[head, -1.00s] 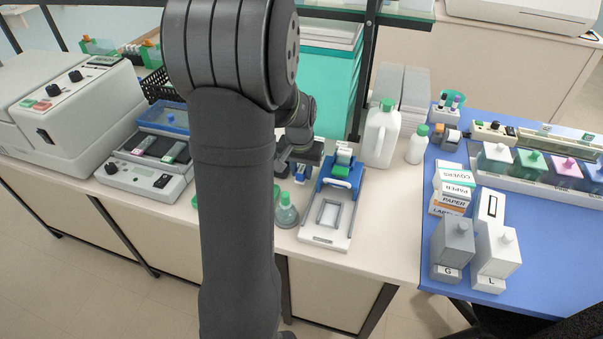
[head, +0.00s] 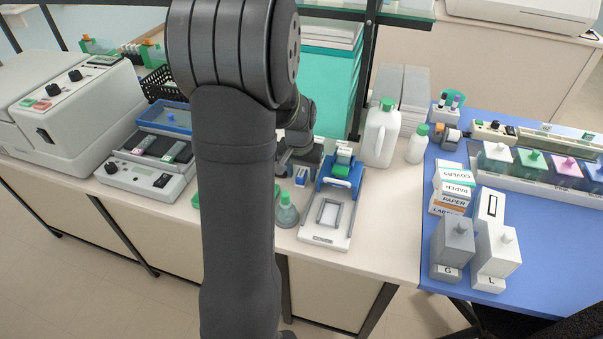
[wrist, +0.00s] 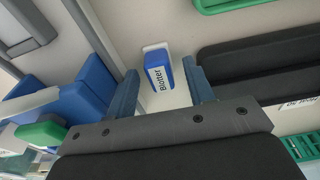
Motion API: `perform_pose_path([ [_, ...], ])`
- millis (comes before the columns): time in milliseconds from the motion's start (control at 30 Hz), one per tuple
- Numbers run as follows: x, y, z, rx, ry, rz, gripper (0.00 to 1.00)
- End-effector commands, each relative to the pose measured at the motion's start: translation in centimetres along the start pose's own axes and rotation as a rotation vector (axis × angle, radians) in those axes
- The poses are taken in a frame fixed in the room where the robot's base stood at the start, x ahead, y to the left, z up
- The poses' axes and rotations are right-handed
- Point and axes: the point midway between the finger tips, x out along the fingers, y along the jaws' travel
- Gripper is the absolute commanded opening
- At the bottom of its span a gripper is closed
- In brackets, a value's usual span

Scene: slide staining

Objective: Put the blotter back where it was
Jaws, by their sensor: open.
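The blotter (wrist: 160,72) is a small blue block with a white label reading "Blotter", seen in the wrist view between and beyond my fingers. It stands at a small white piece on the pale bench top. In the head view the blotter (head: 301,176) shows as a small blue and white block left of the blue-and-white slide device (head: 326,234). My gripper (wrist: 160,68) is open, one dark blue finger on each side of the blotter in the picture. I see gaps on both sides, so it does not look gripped. My arm hides part of the bench in the head view.
A flask with a green cap (head: 286,212) stands just in front of the blotter. The blue part of the slide device (wrist: 90,85) lies left in the wrist view, a long black object (wrist: 260,62) right. A white jug (head: 380,136) stands farther right.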

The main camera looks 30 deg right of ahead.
Motion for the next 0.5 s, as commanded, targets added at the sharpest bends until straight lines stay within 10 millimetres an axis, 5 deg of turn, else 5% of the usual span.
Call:
perform_pose_path([
  [500,-9.9,0.0,-0.1,0.000,0.004,-0.001,0.48],
])
